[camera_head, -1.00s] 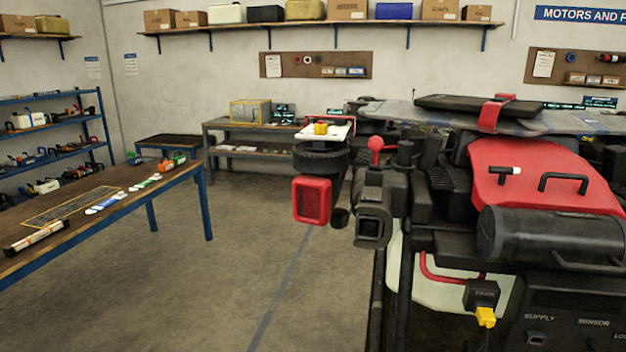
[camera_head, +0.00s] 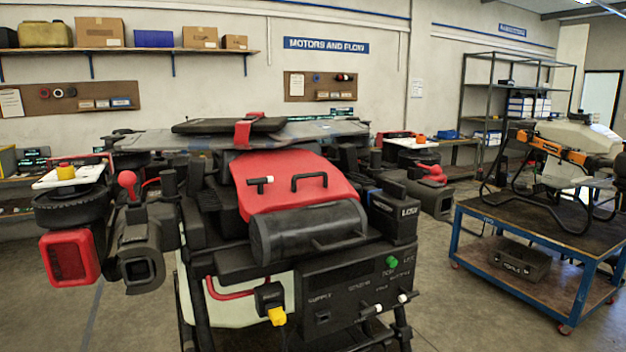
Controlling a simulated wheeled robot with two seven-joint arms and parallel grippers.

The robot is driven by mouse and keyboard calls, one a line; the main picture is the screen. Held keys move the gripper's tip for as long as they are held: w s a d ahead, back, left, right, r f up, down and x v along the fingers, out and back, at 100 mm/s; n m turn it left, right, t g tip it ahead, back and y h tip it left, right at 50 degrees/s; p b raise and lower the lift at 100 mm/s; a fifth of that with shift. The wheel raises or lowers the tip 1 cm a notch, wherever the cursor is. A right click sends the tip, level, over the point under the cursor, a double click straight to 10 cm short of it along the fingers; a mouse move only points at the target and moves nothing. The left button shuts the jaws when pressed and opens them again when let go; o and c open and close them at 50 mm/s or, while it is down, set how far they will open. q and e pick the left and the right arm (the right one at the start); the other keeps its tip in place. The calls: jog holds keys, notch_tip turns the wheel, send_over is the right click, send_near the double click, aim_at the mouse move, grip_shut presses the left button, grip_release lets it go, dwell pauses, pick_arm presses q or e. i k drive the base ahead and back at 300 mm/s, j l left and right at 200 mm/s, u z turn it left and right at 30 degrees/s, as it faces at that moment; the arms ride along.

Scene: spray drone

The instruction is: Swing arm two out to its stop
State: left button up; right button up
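The spray drone stands in the middle of the head view, with a red cover (camera_head: 295,182) and a dark cylinder (camera_head: 308,232) on its front. One drone arm end (camera_head: 140,245) is at the left, with a red-framed lamp (camera_head: 69,257) and a motor (camera_head: 72,207) under a white plate with an orange cap. A red knob (camera_head: 127,180) stands beside it. Another arm end (camera_head: 430,197) is at the right, with a red lever (camera_head: 433,173) and an orange cap (camera_head: 420,138) behind it. I cannot read which is arm two. Neither of my grippers is in view.
A blue-framed cart (camera_head: 530,220) at the right carries a black frame with an orange band and a white tank. A grey shelf rack (camera_head: 500,85) stands behind it. Bare floor (camera_head: 455,280) lies between drone and cart.

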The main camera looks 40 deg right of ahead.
aim_at(393, 154)
jog(key=k+l+z, duration=0.15)
jog(key=l, duration=1.3)
jog(key=k+l+z, duration=0.15)
jog(key=l, duration=1.35)
jog(key=k+l+z, duration=0.15)
jog(key=l, duration=1.3)
